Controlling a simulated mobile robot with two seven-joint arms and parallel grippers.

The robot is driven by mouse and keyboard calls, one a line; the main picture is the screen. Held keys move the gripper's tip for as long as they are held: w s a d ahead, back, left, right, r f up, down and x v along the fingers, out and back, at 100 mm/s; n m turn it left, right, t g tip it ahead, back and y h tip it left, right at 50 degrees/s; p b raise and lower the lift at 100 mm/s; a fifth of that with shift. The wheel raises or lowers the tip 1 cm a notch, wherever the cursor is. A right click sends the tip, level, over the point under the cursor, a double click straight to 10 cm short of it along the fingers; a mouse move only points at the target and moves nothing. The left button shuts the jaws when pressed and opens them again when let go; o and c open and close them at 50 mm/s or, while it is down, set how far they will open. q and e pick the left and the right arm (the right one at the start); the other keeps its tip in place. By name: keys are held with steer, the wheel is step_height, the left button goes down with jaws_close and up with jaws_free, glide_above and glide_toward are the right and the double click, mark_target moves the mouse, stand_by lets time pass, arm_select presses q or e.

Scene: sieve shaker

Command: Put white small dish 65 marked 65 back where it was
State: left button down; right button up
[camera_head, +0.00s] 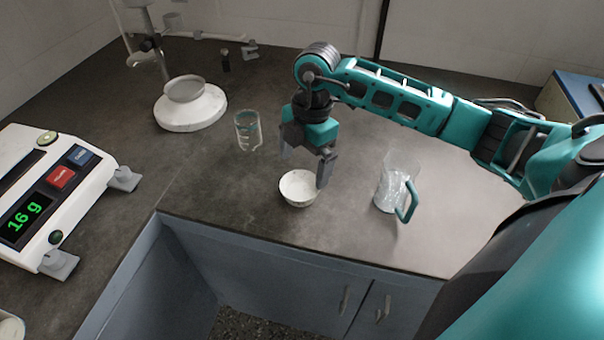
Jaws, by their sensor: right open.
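A small white dish (299,189) stands upright on the dark countertop, near its front edge. No mark can be read on it at this size. My right gripper (305,168) is open, pointing down at the dish. One finger is at the dish's right rim and the other is up at its back left. I cannot tell whether either finger touches it. The left gripper is not in view.
A glass beaker (248,131) stands left of the gripper, and a glass jug with a teal handle (393,189) stands to the right. A scale (50,200) reading 16 g is at far left. A white round-based stand (191,112) is behind. Counter between scale and dish is clear.

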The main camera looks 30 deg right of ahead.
step_height(320, 180, up, 7)
steer(key=shift+d+f, duration=0.15)
steer(key=shift+d, duration=0.25)
stand_by(0.4)
